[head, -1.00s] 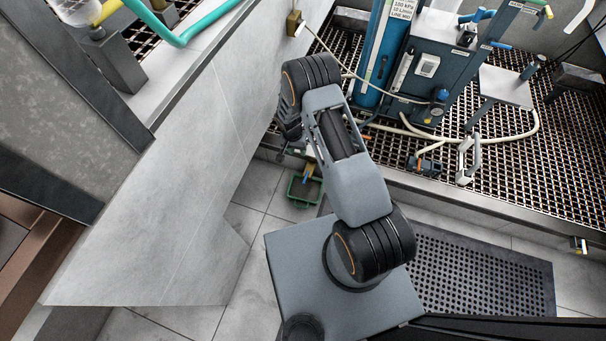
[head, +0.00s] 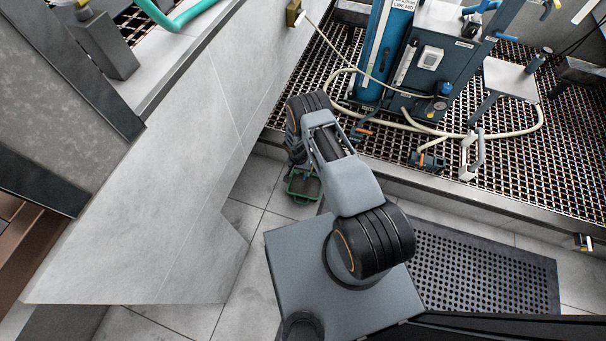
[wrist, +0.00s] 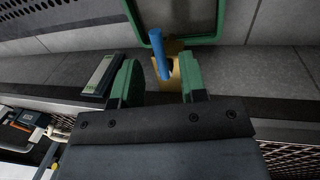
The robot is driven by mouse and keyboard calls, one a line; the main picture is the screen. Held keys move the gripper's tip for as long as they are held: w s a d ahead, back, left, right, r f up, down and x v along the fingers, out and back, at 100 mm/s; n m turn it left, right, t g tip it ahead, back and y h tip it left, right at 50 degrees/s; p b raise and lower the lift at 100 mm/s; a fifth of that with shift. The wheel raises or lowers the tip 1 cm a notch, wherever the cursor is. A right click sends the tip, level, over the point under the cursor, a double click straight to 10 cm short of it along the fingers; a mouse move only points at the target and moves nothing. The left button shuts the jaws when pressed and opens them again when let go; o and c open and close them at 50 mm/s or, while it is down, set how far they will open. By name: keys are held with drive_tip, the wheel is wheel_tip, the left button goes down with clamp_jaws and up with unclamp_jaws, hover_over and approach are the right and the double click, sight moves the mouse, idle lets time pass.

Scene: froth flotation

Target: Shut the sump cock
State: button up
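The sump cock shows in the wrist view as a brass-yellow body (wrist: 174,76) with a blue lever (wrist: 158,52). The lever points up the picture, leaning slightly left. My gripper (wrist: 160,66) is open, with one green-padded finger on each side of the cock. The lever lies in the gap between the fingertips; no contact is clear. Whether the cock is open or shut, I cannot tell. A green-rimmed tray (wrist: 218,40) lies just beyond the cock, and it also shows on the floor in the head view (head: 304,196).
A small labelled plate (wrist: 100,74) stands left of my left finger in the wrist view. In the head view the grating platform edge (head: 450,190) runs along the right, with hoses and a blue machine (head: 440,65).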

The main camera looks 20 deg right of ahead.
drive_tip(key=shift+s+d+f, duration=0.1)
drive_tip(key=shift+d+f, duration=0.1)
drive_tip(key=shift+f, duration=0.85)
drive_tip(key=shift+a, duration=0.1)
clamp_jaws()
